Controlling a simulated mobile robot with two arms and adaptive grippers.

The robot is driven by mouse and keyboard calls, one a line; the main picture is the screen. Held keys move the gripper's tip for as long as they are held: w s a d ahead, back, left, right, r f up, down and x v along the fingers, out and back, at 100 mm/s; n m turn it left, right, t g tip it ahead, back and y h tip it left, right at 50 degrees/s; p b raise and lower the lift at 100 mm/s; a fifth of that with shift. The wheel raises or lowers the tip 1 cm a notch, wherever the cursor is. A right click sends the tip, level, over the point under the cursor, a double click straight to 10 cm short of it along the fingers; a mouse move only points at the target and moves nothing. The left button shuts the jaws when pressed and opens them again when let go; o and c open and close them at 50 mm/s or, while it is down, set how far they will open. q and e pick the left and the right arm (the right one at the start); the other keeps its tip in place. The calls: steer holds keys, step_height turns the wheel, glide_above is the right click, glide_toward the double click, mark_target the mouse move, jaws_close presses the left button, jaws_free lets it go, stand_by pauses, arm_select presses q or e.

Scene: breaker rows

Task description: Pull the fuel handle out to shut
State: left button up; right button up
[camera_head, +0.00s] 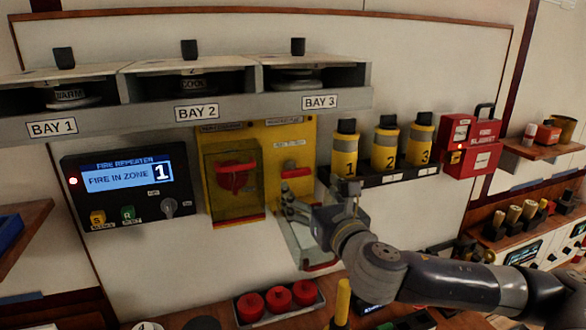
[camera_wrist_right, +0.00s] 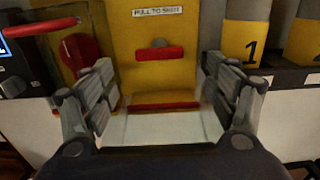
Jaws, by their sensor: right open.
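The fuel handle (camera_head: 296,172) is a red horizontal bar on a yellow panel (camera_head: 272,150). In the right wrist view the handle (camera_wrist_right: 158,53) is near the top centre, below a "PULL TO SHUT" label (camera_wrist_right: 157,11). A clear cover with a red edge (camera_head: 320,266) hangs open below the panel. My right gripper (camera_head: 315,197) is in front of the panel's lower part. In the wrist view its two fingers are wide apart and empty, one to each side of the handle and apart from it. My left gripper is not in view.
A closed clear box (camera_head: 235,195) over a red rotary switch stands just left of the handle. Yellow canisters (camera_head: 388,148) numbered 1 to 3 stand on a shelf at the right. The fire repeater (camera_head: 128,190) shows "FIRE IN ZONE 1". A bay shelf (camera_head: 225,105) overhangs above.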

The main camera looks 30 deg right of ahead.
mark_target(298, 174)
steer(key=p+x, duration=0.3)
steer(key=x, duration=0.6)
steer(key=shift+a+r, duration=0.1)
steer(key=shift+r, duration=0.05)
steer(key=shift+w, duration=0.1)
